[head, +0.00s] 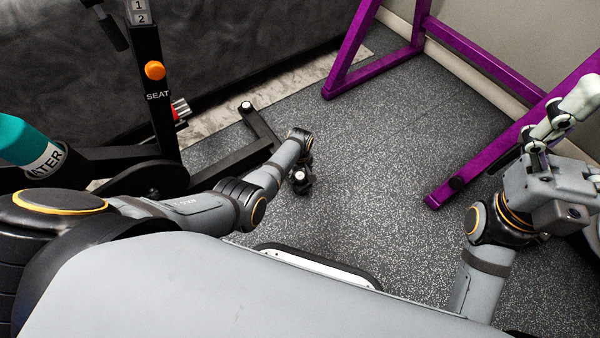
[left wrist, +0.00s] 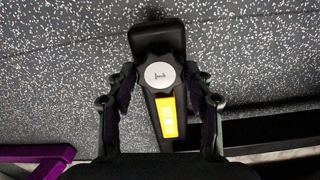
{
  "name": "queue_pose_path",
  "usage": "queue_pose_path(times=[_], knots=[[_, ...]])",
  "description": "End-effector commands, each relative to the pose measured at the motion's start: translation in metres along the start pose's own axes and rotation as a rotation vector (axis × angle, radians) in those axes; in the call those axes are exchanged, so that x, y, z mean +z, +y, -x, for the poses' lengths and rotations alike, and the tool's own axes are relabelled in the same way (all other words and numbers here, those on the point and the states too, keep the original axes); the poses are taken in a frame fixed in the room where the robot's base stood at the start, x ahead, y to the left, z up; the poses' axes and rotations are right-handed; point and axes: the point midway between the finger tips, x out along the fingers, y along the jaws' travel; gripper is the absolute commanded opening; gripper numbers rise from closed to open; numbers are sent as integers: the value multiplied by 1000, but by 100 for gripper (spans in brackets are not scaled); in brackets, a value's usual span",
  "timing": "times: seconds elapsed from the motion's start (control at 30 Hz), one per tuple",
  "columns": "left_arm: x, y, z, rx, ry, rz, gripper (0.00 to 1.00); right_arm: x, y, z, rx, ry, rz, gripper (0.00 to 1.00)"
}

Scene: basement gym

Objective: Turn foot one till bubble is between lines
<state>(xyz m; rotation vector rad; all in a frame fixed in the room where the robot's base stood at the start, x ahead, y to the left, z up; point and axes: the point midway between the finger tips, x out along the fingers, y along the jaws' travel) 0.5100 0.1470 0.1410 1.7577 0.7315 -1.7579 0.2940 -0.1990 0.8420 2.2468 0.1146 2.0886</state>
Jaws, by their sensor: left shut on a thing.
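Foot one is a black lobed knob with a pale round cap marked 1 (left wrist: 159,75), in the left wrist view. It sits at the end of a black bar. The cap also shows as a pale dot in the head view (head: 300,175). A yellow level strip (left wrist: 167,117) lies on the bar just below the knob; its marks are too small to tell where the bubble is. My left gripper (left wrist: 160,78) is shut on the knob, one finger on each side. My right gripper (head: 556,125) is raised at the right, away from the foot; its jaw state is unclear.
The exercise bike (head: 155,110) stands at the left, with an orange knob and a teal bottle (head: 30,145). Another foot cap (head: 246,105) is on its bar. A purple frame (head: 480,155) stands at the right. Speckled floor (head: 370,150) is clear between them.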

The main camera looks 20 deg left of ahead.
Motion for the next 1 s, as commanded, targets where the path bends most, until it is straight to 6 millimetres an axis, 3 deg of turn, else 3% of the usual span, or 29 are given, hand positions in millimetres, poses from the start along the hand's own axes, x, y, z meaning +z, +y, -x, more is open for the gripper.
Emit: queue_pose_path(times=[0.47,0.5,0.63,1.0], knots=[[-1,-1,0,0,3,15,21,0,0,0,-1,-1,-1,87],[-1,-1,0,0,3,15,55,0,0,0,-1,-1,-1,87],[-1,0,0,0,2,15,72,0,0,0,-1,-1,-1,87],[0,0,1,1,1,15,75,1,0,0,-3,-5,-2,87]])
